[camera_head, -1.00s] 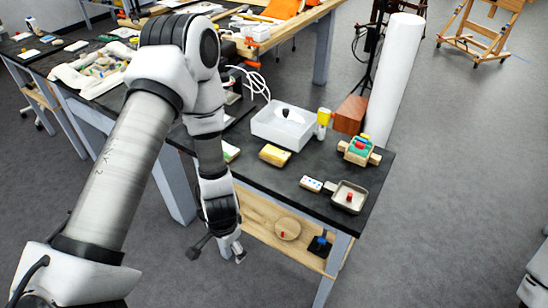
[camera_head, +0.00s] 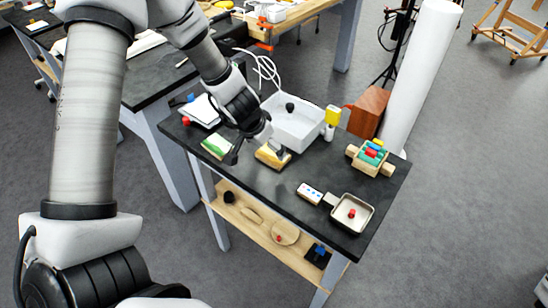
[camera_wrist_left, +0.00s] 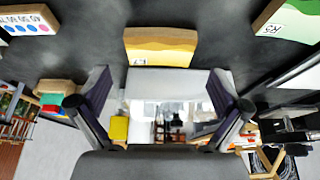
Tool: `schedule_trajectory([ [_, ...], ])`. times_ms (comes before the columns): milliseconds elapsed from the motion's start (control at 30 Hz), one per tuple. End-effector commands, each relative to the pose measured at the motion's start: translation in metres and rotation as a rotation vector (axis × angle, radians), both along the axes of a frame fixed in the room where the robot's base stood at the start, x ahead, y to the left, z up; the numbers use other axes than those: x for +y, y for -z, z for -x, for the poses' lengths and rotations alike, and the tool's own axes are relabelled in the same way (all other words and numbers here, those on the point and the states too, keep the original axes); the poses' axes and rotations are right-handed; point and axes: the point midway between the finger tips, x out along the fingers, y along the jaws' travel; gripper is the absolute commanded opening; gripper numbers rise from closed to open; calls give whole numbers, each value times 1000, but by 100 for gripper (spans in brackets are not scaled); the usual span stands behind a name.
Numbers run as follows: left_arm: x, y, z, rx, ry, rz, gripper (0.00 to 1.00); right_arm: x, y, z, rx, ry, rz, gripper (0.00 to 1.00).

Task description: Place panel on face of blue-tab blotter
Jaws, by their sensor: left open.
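A small yellow panel with a pale wooden edge (camera_head: 268,157) lies on the dark bench top. It shows at the top middle of the left wrist view (camera_wrist_left: 160,48). My left gripper (camera_head: 254,147) is open and empty, low above the bench beside this panel. Its two fingers stand apart in the left wrist view (camera_wrist_left: 160,105), with the panel beyond them. A white flat piece, seemingly the blotter (camera_head: 203,110), lies at the bench's back left with a blue tab (camera_head: 191,97) near it. My arm partly hides this area. My right gripper is not in view.
A green-and-white panel (camera_head: 217,146) lies left of the yellow one. A white tray (camera_head: 292,128) is behind it. A dotted card (camera_head: 309,193), a metal pan (camera_head: 352,213) and a wooden holder (camera_head: 370,160) stand to the right. A red knob (camera_head: 186,121) is at the left edge.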

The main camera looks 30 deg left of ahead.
Motion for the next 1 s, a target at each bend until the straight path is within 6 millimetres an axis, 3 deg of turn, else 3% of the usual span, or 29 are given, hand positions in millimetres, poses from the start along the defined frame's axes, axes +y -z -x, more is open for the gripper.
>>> schedule_trajectory([
  [100, -1, 27, -6, 1, 1, -1, 100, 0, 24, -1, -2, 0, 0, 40],
  [200, -1, 43, -13, 1, 1, -3, 100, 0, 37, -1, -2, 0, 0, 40],
  [467, -2, 42, -16, 1, 0, 0, 100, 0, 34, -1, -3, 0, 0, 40],
  [500, -2, 42, -16, 1, 0, 0, 86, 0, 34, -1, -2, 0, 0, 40],
  [600, -2, 43, -16, 1, 0, 0, 56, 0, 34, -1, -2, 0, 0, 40],
  [667, -2, 43, -16, 1, 0, 0, 56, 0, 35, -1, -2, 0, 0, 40],
  [700, -2, 43, -16, 1, 0, 0, 50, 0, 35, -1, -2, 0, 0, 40],
  [1000, -2, 40, -16, 3, 0, 0, 50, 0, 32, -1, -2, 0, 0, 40],
])
